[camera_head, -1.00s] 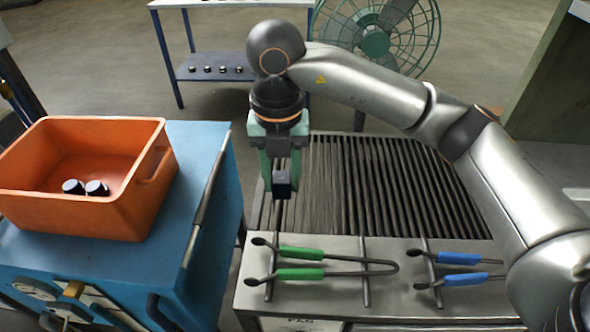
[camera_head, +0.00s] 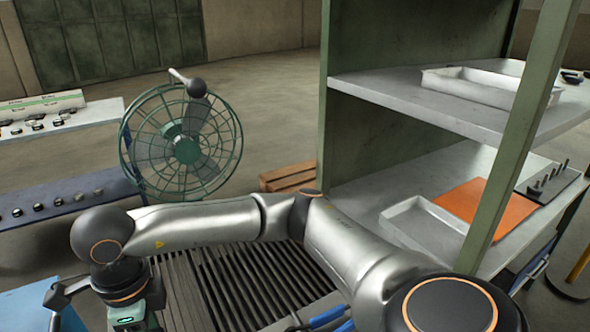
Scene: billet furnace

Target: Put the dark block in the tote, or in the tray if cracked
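My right gripper (camera_head: 128,316) shows only its green upper body at the lower left, over the left edge of the slatted grate. Its fingers are cut off by the frame's bottom edge, so its state and any dark block in it are hidden. Two pale trays stand on the green rack at the right: one tray (camera_head: 455,85) on the upper shelf and one tray (camera_head: 425,228) on the lower shelf. I cannot tell which is the task's tray. The orange tote is out of view. My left gripper is not in view.
The slatted grate (camera_head: 225,285) lies below my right arm. A green fan (camera_head: 182,145) stands behind it. The rack's upright (camera_head: 520,140) partly blocks the shelves. An orange mat (camera_head: 485,208) lies beside the lower tray. A blue cart's corner (camera_head: 25,305) shows at lower left.

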